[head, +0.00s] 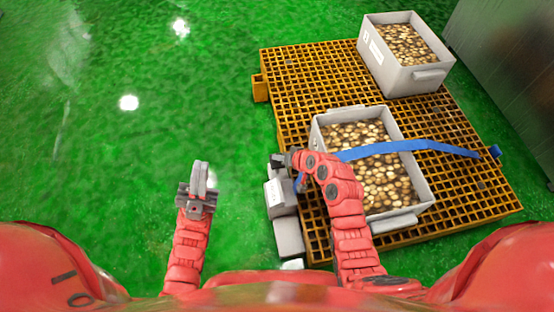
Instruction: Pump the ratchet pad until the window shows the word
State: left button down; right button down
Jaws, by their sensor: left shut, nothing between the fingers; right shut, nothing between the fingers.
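A grey housing (276,197) with a small pale patch sits at the left edge of the orange grid pallet (470,195). A second grey block (289,238) adjoins it in front. I cannot tell which part is the ratchet pad, and no word can be read in any window. A blue strap (420,146) runs across the near crate (407,190) towards the housing, partly hidden by my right arm. My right gripper (281,160) is shut just above the far end of the housing; contact cannot be told. My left gripper (200,172) is shut and empty over the green floor.
Both the near crate and a far grey crate (405,78) hold many small brown round pieces. A blue fitting (495,152) holds the strap at the pallet's right side. A grey metal wall (510,60) stands at upper right. The green floor (120,150) at left is clear.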

aim_at(280, 162)
jog(key=shift+f+b, duration=0.6)
jog(key=shift+f, duration=0.4)
dwell(0.8)
jog(key=shift+s+d+f+b, duration=0.1)
jog(key=shift+s+f+b, duration=0.1)
jog(key=shift+f+b, duration=0.5)
dwell(0.3)
jog(key=shift+f, duration=0.4)
jog(key=shift+w+r, duration=0.1)
jog(key=shift+w+r+p, duration=0.1)
jog(key=shift+r+p, duration=0.25)
jog(key=shift+w+r+p, duration=0.15)
jog(key=shift+r+p, duration=1.55)
jog(key=shift+r, duration=0.4)
